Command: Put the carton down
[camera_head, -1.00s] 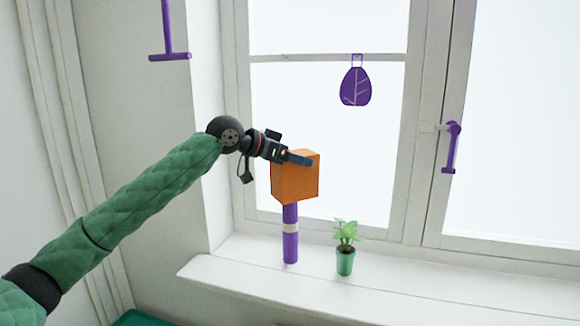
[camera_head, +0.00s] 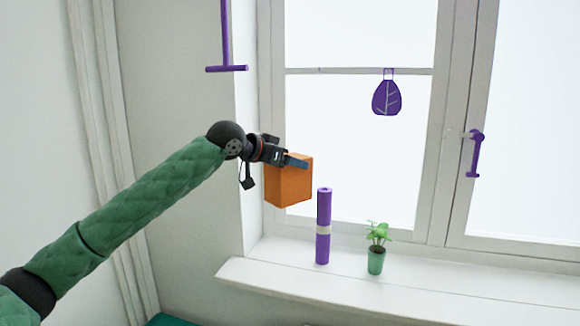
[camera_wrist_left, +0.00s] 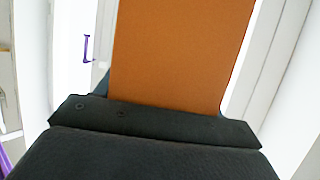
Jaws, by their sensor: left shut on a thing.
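My left gripper (camera_head: 291,159) is shut on an orange carton (camera_head: 289,184). It holds the carton in the air above the left part of the white windowsill (camera_head: 420,294), in front of the window. In the left wrist view the carton (camera_wrist_left: 180,55) fills the middle, right up against the gripper. Part of the carton's top is hidden by the gripper finger in the head view. My right gripper is in neither view.
A purple cylinder (camera_head: 323,238) with a pale band stands upright on the sill, right of the carton. A small plant in a green pot (camera_head: 376,261) stands beside it. A purple leaf ornament (camera_head: 386,98) hangs at the window. The sill's left end looks clear.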

